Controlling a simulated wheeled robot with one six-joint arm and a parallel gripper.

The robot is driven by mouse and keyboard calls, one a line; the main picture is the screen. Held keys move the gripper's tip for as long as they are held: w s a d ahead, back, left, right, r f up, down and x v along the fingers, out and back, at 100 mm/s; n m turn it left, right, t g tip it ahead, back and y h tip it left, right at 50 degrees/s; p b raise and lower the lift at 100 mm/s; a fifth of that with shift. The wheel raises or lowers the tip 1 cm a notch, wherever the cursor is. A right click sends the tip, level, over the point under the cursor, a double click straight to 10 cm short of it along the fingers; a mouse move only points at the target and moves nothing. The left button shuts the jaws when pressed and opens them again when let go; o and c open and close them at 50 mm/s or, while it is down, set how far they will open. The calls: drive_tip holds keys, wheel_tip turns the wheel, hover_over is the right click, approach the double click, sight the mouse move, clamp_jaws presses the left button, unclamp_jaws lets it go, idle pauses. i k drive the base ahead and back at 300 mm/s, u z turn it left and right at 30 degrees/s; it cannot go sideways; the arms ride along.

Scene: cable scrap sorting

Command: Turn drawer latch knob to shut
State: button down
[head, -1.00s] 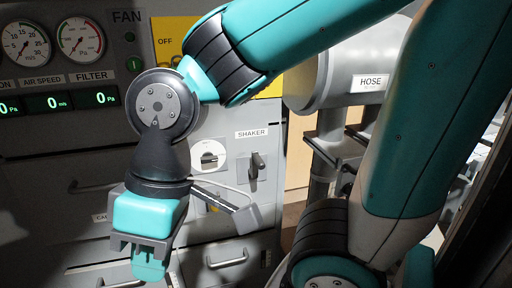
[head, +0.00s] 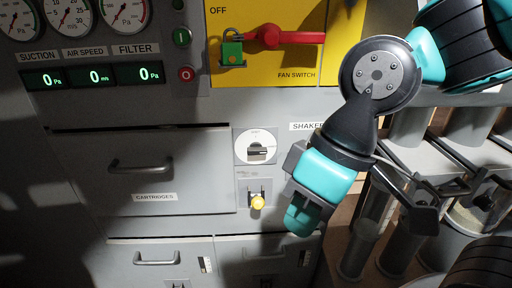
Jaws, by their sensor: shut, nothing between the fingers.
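A round white dial plate (head: 242,140) with a dark grey turning knob (head: 257,150) is on the grey cabinet, right of the cartridges drawer (head: 90,165). The knob's grip looks roughly level; the small print on its plate is too small to read. Which knob is the drawer latch is not clearly labelled. The cartridges drawer front looks flush with the cabinet. My gripper (head: 302,220) is shut and empty. It points down, right of and below the dial, apart from it. The shaker lever under its label is hidden behind my arm.
Lower drawers have projecting handles (head: 157,259). Pipes (head: 365,235) stand at right.

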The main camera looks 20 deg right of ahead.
sight(255, 148)
drive_tip(key=z, duration=1.35)
drive_tip(key=k, duration=1.4)
drive_tip(key=u, duration=0.95)
drive_tip(key=i, duration=0.5)
drive_tip(key=z, duration=0.1)
